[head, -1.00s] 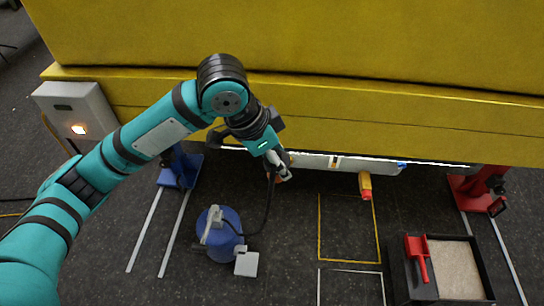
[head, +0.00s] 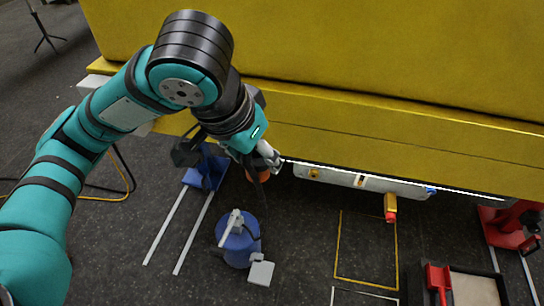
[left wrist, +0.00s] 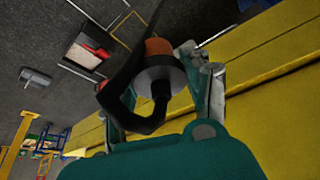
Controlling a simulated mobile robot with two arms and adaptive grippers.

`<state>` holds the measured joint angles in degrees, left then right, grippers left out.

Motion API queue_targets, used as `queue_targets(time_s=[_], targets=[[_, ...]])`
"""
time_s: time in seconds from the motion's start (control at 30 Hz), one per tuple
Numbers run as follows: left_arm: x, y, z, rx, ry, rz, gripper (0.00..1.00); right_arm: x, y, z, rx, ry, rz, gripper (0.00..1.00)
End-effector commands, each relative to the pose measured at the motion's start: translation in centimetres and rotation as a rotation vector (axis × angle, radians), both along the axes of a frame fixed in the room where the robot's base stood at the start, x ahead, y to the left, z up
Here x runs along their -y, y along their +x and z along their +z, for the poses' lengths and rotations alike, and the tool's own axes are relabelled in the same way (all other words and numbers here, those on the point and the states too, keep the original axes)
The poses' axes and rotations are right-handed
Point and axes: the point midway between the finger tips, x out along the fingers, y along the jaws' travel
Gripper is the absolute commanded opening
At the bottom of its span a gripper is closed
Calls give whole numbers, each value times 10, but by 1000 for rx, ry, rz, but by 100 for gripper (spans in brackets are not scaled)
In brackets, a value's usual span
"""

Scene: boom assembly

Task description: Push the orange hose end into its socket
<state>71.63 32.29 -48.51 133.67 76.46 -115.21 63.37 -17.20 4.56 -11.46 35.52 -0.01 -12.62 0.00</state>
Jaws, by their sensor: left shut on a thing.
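My left gripper (head: 266,158) is shut on the orange hose end (head: 258,174) and holds it below the front edge of the yellow boom. In the left wrist view, the orange hose end (left wrist: 158,47) with its grey round collar sits between the fingers of my left gripper (left wrist: 172,68), and the black hose (left wrist: 128,92) loops from it. A pale panel (head: 335,177) under the boom lies right of the gripper. It carries a small orange-yellow fitting (head: 314,173), perhaps the socket, apart from the hose end. My right gripper is out of view.
The yellow boom (head: 400,130) fills the space above and behind. A blue canister (head: 240,247) stands on the floor below. A yellow-and-red piece (head: 390,208) hangs near the panel. A blue stand (head: 207,173) is left, a red one (head: 505,225) right.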

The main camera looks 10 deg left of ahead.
Motion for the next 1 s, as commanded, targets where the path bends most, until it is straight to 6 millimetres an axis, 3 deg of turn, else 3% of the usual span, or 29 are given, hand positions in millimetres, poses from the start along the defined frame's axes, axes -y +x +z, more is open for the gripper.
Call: queue_targets(time_s=[0.47,1.0], targets=[[6,3,2,-2,-2,30,21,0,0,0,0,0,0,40],[92,72,2,-1,-1,375,21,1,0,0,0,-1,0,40]])
